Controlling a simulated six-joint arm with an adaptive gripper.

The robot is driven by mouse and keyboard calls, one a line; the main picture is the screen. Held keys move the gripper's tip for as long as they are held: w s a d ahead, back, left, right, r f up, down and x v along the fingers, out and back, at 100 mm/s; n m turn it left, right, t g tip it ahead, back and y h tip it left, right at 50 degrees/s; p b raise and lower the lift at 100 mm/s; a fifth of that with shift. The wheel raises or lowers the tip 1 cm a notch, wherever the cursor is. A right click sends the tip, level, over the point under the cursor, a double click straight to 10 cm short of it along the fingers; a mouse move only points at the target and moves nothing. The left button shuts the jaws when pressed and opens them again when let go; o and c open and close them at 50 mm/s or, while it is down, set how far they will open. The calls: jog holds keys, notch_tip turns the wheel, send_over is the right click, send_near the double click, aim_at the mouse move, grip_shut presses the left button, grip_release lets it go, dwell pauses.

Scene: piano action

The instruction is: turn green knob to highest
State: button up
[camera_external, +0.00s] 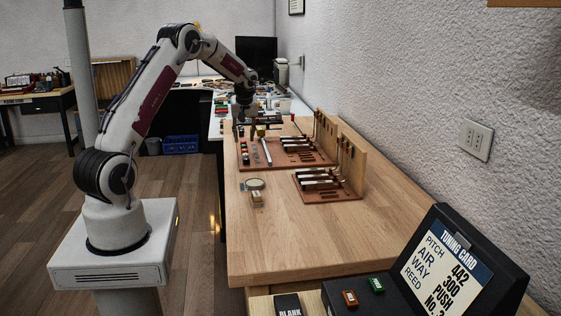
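My gripper (246,129) hangs low over the far left part of the wooden bench, above or beside a brown board with small parts. It is small and dark here, and I cannot tell whether its fingers are open or shut. A small green piece (376,285) sits on top of a black box at the front right, far from my gripper. It may be the green knob, but I cannot make out its setting. A red-brown piece (350,298) sits just left of it.
A tuning card (447,272) leans on a black stand at the front right. The brown board (246,159) carries several parts; a smaller board (325,197) lies nearer. Upright wooden racks (352,160) stand along the wall.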

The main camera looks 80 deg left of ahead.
aim_at(244, 146)
jog(key=shift+x, duration=2.1)
grip_shut()
